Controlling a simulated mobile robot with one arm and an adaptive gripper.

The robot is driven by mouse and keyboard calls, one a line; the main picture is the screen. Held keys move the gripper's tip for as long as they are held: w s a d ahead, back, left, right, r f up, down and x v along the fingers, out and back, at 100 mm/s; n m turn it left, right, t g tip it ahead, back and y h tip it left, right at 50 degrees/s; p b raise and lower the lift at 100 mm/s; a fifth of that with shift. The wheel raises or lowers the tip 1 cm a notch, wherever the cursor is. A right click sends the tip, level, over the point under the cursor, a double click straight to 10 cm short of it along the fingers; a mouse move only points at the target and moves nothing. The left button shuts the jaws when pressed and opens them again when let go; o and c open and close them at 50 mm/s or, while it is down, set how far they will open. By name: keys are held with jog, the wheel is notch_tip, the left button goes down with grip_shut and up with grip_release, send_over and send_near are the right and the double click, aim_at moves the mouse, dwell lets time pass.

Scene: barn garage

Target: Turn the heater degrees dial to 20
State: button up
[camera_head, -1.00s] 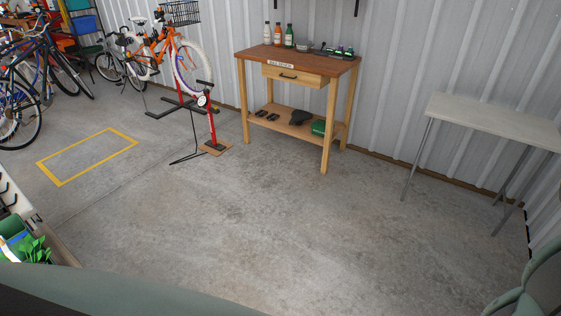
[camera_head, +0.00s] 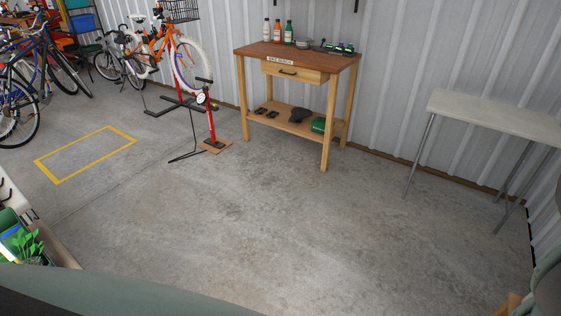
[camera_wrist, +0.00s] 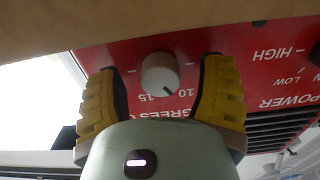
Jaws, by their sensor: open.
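The heater's red panel (camera_wrist: 105,57) shows in the wrist view, with its lettering upside down. The round pale degrees dial (camera_wrist: 158,72) sits on it near the picture's centre. Its dark pointer line points down and slightly right, near the printed 10 and 15; the exact setting is hard to tell. The 20 mark cannot be made out. My gripper (camera_wrist: 160,68) is open, with one yellow ridged finger on each side of the dial. Gaps show between the dial and both fingers. The head view shows neither the heater nor my gripper.
A tan surface (camera_wrist: 150,22) crosses the top of the wrist view, close to the panel. A black grille (camera_wrist: 280,128) lies at the right. In the head view, a wooden workbench (camera_head: 320,55) and a pale table (camera_head: 490,114) stand along the wall; the concrete floor (camera_head: 270,215) is clear.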

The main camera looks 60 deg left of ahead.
jog(key=shift+o, duration=0.4)
jog(key=shift+w, duration=0.1)
grip_shut()
jog(key=shift+m, duration=0.3)
jog(key=m, duration=0.5)
jog(key=shift+f+m, duration=0.1)
jog(key=shift+m, duration=0.2)
jog(key=m, duration=0.5)
jog(key=shift+a+m, duration=0.1)
jog(key=shift+m, duration=0.2)
jog(key=m+b, duration=0.2)
jog(key=m, duration=0.4)
jog(key=m+b, duration=0.1)
jog(key=m, duration=0.5)
